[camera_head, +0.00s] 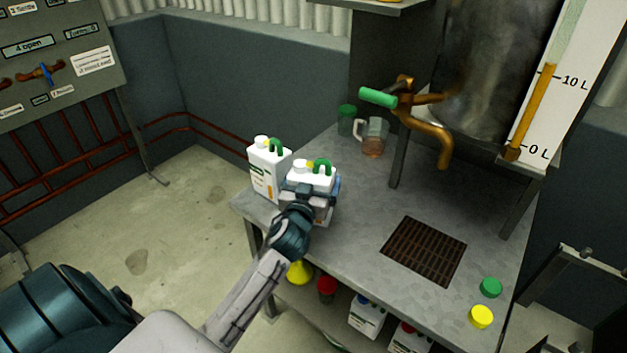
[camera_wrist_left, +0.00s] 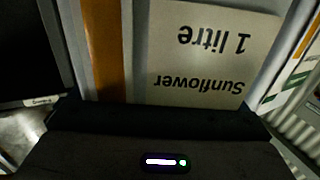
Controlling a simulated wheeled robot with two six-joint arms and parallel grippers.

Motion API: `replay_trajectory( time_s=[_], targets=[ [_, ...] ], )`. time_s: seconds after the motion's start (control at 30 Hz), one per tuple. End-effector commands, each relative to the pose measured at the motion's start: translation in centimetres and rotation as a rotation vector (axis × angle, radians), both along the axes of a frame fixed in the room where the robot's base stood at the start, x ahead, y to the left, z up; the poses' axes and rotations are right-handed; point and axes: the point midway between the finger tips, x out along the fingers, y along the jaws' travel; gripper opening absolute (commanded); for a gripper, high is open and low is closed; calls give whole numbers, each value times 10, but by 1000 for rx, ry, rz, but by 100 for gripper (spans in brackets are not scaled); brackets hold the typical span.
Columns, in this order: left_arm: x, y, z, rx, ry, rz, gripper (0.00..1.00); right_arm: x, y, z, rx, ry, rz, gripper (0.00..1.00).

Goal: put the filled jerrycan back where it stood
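My left gripper (camera_head: 312,193) is at the filled white jerrycan (camera_head: 302,180), with its fingers around the can's body, and appears shut on it. The can is upright at the left end of the grey bench, with a green handle on top. Whether its base touches the bench is hard to tell. The left wrist view shows its label (camera_wrist_left: 210,50), reading "Sunflower 1 litre" upside down, close to the palm, beside an orange-brown strip. A second white jerrycan (camera_head: 266,172) stands just left of it. My right gripper is not in view.
The bench (camera_head: 365,215) holds a glass jug (camera_head: 373,138), a green-lidded jar (camera_head: 347,121), a drain grate (camera_head: 425,250), a green cap (camera_head: 490,288) and a yellow cap (camera_head: 481,316). A brass tap (camera_head: 440,130) overhangs it. More containers (camera_head: 367,318) sit on the lower shelf.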

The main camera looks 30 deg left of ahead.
Motion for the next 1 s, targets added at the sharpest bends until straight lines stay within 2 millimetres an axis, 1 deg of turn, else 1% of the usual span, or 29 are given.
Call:
replay_trajectory(
  time_s=[0.37,0.43,0.5,0.6,0.8,0.9,1.0],
  targets=[
    [0,0,3,0,0,0,100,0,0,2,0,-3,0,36],
    [-9,-3,0,-1,1,-1,100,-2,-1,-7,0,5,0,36],
    [-21,-7,-1,-1,1,-1,100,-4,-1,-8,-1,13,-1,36],
    [-43,-15,-1,-1,2,-1,100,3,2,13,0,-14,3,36],
    [-84,-27,-1,-3,2,0,100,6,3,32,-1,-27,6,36],
    [-99,-32,0,-1,1,0,100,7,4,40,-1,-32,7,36],
    [-108,-35,0,-1,1,0,100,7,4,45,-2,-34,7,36]
  ],
)
